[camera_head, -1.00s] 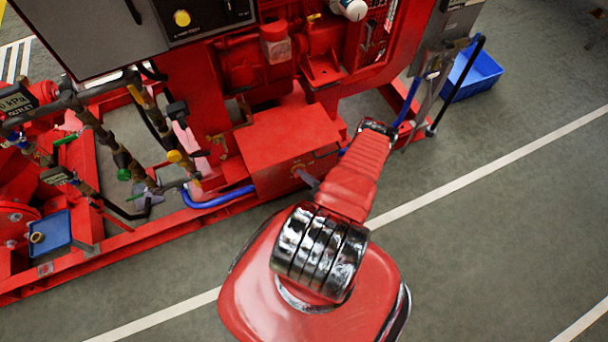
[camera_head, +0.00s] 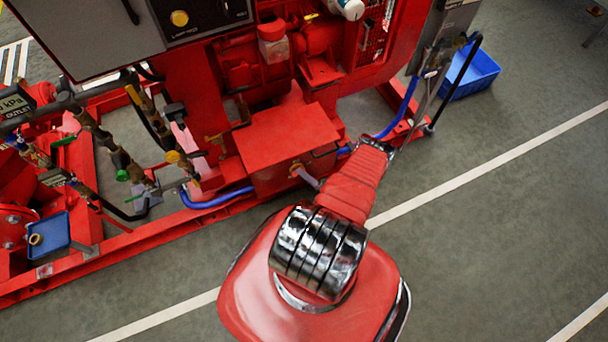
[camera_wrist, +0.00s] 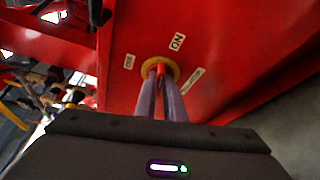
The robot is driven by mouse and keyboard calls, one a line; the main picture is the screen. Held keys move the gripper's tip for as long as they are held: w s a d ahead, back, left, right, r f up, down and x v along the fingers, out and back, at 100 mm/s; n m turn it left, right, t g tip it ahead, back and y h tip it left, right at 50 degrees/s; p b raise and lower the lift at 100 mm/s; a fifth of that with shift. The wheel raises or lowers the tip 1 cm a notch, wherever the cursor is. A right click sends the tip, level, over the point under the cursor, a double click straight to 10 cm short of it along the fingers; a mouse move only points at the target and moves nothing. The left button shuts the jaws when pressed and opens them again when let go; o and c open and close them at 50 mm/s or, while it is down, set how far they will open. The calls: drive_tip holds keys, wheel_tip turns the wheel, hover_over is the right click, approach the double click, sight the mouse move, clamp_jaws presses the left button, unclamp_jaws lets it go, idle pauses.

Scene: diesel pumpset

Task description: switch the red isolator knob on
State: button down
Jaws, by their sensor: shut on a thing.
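The red isolator knob (camera_wrist: 160,70) sits on a round yellow plate (camera_wrist: 174,67) on a red panel in the wrist view. An OFF label (camera_wrist: 129,61) is at its upper left and an ON label (camera_wrist: 177,41) at its upper right. My gripper (camera_wrist: 161,86) is shut on the knob, one finger on each side. The fingers hide much of the knob, so I cannot tell exactly which label it points to. In the head view, my gripper (camera_head: 308,179) reaches the yellow plate (camera_head: 296,168) on the low red box's front.
The red box (camera_head: 285,135) stands on the pumpset's base frame. Blue hose (camera_head: 217,200) runs at its left, and more hose and a black lever lie right of my arm. A blue bin (camera_head: 473,72) is on the floor at the right. The floor in front is clear.

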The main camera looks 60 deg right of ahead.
drive_tip(key=shift+s+d+f, duration=0.1)
drive_tip(key=shift+d, duration=0.15)
drive_tip(key=c, duration=1.8)
unclamp_jaws()
drive_tip(key=shift+a, duration=0.15)
drive_tip(key=shift+c, duration=0.2)
drive_tip(key=s+a+r, duration=0.1)
drive_tip(key=s+a, duration=0.1)
drive_tip(key=s, duration=1.1)
drive_tip(key=shift+s+r, duration=0.15)
drive_tip(key=shift+s, duration=0.05)
drive_tip(key=shift+a, duration=0.1)
